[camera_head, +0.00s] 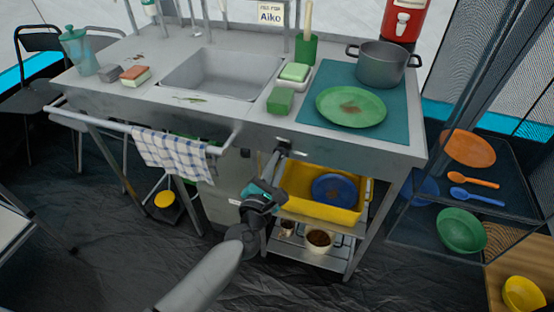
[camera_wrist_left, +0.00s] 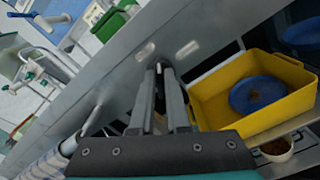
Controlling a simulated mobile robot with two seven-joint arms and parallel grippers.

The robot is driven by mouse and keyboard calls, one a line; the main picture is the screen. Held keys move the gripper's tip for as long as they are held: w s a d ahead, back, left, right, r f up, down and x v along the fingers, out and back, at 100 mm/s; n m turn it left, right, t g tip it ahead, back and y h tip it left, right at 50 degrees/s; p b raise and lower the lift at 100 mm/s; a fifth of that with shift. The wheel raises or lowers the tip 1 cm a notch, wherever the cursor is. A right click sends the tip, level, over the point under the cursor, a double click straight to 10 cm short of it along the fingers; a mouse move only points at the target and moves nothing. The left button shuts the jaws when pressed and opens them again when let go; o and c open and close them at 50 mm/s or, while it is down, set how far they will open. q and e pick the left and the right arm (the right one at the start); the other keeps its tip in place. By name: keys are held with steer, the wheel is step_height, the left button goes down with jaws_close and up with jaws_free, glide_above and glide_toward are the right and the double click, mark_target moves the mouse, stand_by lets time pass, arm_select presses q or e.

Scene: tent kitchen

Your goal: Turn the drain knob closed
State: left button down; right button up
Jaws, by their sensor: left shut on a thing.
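The sink unit has a grey metal basin (camera_head: 222,78) set in its counter. My left gripper (camera_head: 280,151) reaches up to the front panel (camera_head: 330,147) of the counter, below and right of the basin. Its fingers are shut on a small dark knob at the panel, mostly hidden by the fingertips. In the left wrist view the fingers (camera_wrist_left: 160,72) come together against the panel and the knob between them cannot be made out clearly. How far the knob is turned cannot be told. My right gripper is not in view.
A towel (camera_head: 173,152) hangs on a rail left of my gripper. A yellow tub (camera_head: 318,207) holding a blue plate (camera_head: 334,189) stands on the shelf below right. A green plate (camera_head: 351,106) and a pot (camera_head: 382,65) stand on the counter. Floor in front is clear.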

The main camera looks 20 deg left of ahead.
arm_select(q)
steer(key=m+p, duration=0.1)
steer(key=m, duration=0.2)
steer(key=shift+m, duration=0.4)
steer(key=m, duration=0.2)
steer(key=shift+d+f+m+p, duration=0.1)
steer(key=shift+m+p, duration=0.2)
steer(key=shift+p, duration=0.1)
steer(key=m+p, duration=0.1)
steer(key=m, duration=0.3)
steer(key=shift+f+m, duration=0.15)
steer(key=shift+m, duration=0.15)
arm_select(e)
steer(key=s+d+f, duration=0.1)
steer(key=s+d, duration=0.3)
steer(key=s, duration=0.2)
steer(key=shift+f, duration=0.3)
arm_select(q)
steer(key=shift+m, duration=0.3)
steer(key=c, duration=0.9)
jaws_free()
steer(key=shift+s, duration=0.1)
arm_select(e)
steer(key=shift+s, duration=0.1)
